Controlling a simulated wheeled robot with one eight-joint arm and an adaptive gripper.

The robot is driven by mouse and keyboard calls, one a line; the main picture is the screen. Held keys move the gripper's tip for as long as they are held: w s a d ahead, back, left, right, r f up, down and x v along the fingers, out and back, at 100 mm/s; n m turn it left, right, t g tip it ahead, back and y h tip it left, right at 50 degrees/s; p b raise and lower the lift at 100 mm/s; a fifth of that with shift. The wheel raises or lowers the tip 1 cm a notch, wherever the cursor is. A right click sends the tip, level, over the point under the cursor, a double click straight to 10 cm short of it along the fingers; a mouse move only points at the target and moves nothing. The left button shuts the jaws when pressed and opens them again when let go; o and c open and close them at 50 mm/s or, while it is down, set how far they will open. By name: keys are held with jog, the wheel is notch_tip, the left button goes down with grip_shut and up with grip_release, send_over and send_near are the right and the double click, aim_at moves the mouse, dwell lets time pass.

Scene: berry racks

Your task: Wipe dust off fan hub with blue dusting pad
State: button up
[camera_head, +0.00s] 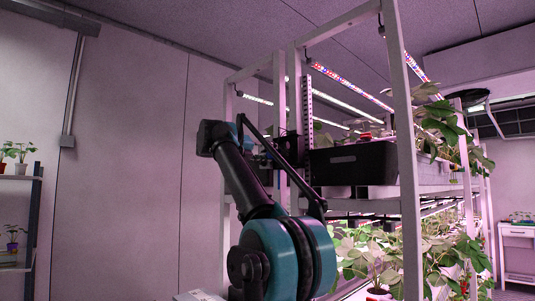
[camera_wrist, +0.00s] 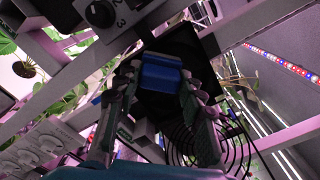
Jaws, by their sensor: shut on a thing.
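In the wrist view my gripper (camera_wrist: 163,98) is shut on the blue dusting pad (camera_wrist: 160,73), held between the two finger tips. The black ringed grille of a fan (camera_wrist: 236,146) shows beyond the right finger, at the lower right. The finger covers part of the grille, and I cannot make out the hub or any dust on it. The pad shows in front of a dark box-like surface; I cannot tell whether it touches it. In the head view my arm reaches up to the rack, and the gripper end is too dark and covered to make out.
The white rack (camera_head: 405,150) has posts close to my arm. A black crate (camera_head: 352,165) stands on its upper shelf, with leafy plants (camera_head: 370,257) below. In the wrist view a numbered dial (camera_wrist: 100,13) and white rack bars are close by. Light strips (camera_wrist: 282,65) run at right.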

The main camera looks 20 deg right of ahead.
aim_at(275, 151)
jog(key=shift+w+d, duration=0.1)
jog(key=shift+d, duration=0.1)
jog(key=shift+s+d, duration=0.2)
jog(key=shift+s, duration=0.6)
jog(key=shift+s+d, duration=0.2)
jog(key=shift+s, duration=0.6)
jog(key=s, duration=0.1)
jog(key=s+d, duration=0.1)
jog(key=shift+s, duration=0.35)
jog(key=shift+w, duration=0.15)
jog(key=shift+w+a, duration=0.3)
jog(key=shift+w, duration=0.65)
jog(key=shift+w+a, duration=0.35)
jog(key=shift+w, duration=0.55)
jog(key=shift+w+a, duration=0.3)
jog(key=shift+w, duration=0.65)
jog(key=shift+s, duration=0.1)
